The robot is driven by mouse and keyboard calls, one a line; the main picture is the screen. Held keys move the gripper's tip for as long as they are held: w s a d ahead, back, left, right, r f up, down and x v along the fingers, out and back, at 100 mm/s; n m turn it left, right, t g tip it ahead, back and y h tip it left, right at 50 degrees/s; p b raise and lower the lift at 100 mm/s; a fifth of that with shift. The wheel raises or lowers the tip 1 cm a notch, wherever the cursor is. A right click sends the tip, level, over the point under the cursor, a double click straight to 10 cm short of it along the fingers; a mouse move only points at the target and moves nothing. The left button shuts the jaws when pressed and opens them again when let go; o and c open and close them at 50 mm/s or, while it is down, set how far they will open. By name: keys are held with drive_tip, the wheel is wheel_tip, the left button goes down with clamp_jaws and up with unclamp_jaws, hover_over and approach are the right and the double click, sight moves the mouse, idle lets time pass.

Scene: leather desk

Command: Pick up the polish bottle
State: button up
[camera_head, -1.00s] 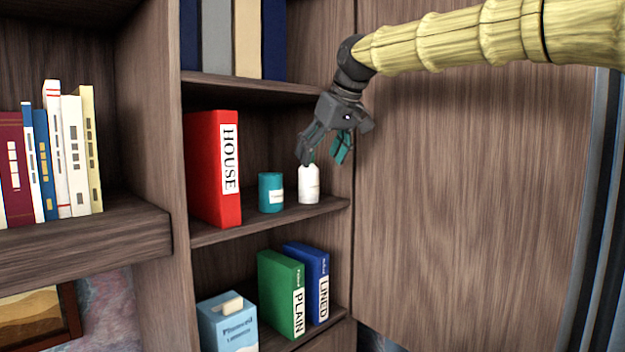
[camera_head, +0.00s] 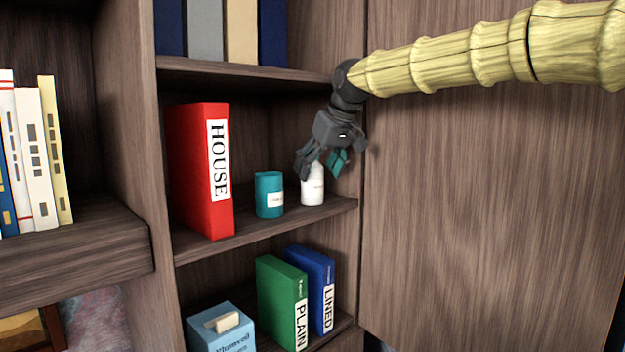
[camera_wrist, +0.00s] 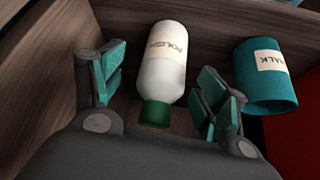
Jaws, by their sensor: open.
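The polish bottle (camera_head: 313,188) is white and stands upright on the middle shelf, towards its right end. In the wrist view the bottle (camera_wrist: 162,62) shows a "POLISH" label and a green cap (camera_wrist: 154,113). My gripper (camera_head: 322,168) is just above the bottle and hides its cap in the head view. In the wrist view my gripper (camera_wrist: 155,100) is open, with one finger on each side of the bottle's top. The bottle is not gripped. I cannot tell whether a finger touches it.
A teal chalk container (camera_head: 269,196) stands just left of the bottle, and it is close to one finger in the wrist view (camera_wrist: 265,90). A red "HOUSE" binder (camera_head: 197,170) stands further left. The shelf's side wall (camera_head: 347,150) is close on the right.

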sight(312, 182)
drive_tip(key=shift+s+a+f+p, duration=0.1)
drive_tip(key=shift+a+f+p, duration=0.15)
drive_tip(key=shift+p, duration=0.4)
drive_tip(key=p+x, duration=0.2)
drive_tip(key=x, duration=0.2)
drive_tip(key=shift+d, duration=0.15)
drive_tip(key=shift+f, duration=0.15)
drive_tip(key=c, duration=1.2)
